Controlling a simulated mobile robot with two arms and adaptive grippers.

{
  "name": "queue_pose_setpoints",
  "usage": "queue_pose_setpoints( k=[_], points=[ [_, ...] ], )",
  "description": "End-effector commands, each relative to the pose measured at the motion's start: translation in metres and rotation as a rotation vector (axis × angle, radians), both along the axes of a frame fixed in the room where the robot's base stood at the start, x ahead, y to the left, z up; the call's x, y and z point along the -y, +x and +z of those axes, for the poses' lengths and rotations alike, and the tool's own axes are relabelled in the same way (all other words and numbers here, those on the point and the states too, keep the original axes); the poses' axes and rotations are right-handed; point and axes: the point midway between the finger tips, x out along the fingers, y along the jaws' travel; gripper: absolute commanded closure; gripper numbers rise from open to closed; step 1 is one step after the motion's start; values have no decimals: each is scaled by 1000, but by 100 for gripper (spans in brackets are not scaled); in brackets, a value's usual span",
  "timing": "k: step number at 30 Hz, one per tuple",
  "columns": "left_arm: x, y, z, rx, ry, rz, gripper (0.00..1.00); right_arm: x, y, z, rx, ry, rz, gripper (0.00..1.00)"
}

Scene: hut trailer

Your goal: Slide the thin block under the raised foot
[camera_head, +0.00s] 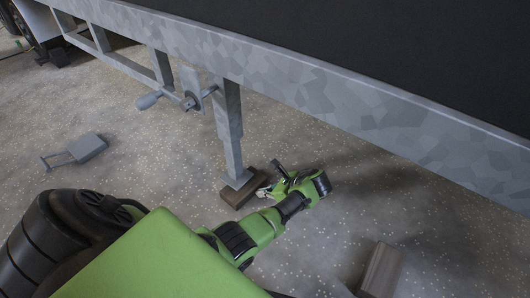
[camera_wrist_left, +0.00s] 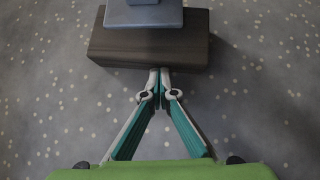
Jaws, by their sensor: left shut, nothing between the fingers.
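The dark wooden thin block (camera_head: 240,199) lies on the floor beneath the grey support leg's foot (camera_head: 237,180). In the left wrist view the block (camera_wrist_left: 150,48) extends out from under the foot plate (camera_wrist_left: 143,16) toward my gripper. I cannot tell whether the foot plate touches the block's top. My left gripper (camera_head: 264,191) is low beside the block's right side. In the left wrist view its fingertips (camera_wrist_left: 160,72) are together with nothing between them, at the block's near face. Whether they touch it is unclear. My right gripper is not in view.
Another brown block (camera_head: 382,270) lies on the floor at lower right. A grey flat piece with a handle (camera_head: 86,148) lies at left. Speckled floor between is clear.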

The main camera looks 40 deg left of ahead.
Motion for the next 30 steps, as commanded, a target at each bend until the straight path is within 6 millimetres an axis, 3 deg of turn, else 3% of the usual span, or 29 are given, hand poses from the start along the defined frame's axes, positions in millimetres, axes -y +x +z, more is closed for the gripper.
queue_pose_setpoints(
  k=[1,6,18,23,30],
  points=[
    [-11,-1,7,-2,5,3,100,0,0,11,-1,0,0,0],
    [-31,-3,5,0,5,4,100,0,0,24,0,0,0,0],
    [-33,-3,2,1,2,4,100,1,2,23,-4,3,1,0],
    [-25,-2,9,3,1,2,100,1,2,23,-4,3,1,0],
    [10,2,44,6,0,1,100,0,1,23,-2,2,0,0]
  ],
)
